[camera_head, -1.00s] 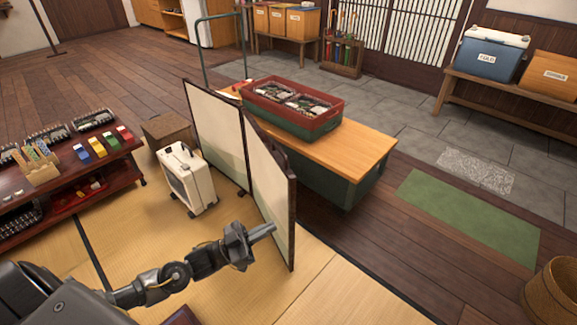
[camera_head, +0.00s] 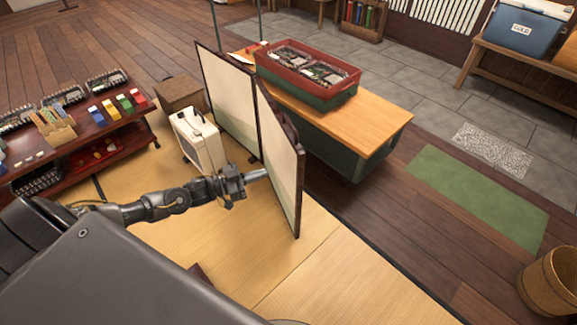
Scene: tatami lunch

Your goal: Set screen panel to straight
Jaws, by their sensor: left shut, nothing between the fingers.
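The folding screen stands upright on the tatami, with cream panels in dark frames. Its far panel (camera_head: 229,97) and near panel (camera_head: 283,165) meet at a hinge and form an angle, so the screen is bent. My left gripper (camera_head: 257,175) is shut and empty. Its fingertips are at the cream face of the near panel, near that panel's left edge at mid height; I cannot tell whether they touch it. My right gripper is not in view.
A white heater-like box (camera_head: 199,142) stands left of the screen. Behind the screen is a wooden-topped cart (camera_head: 375,118) with a red crate (camera_head: 338,91). A dark red shelf (camera_head: 85,142) holds small goods at left.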

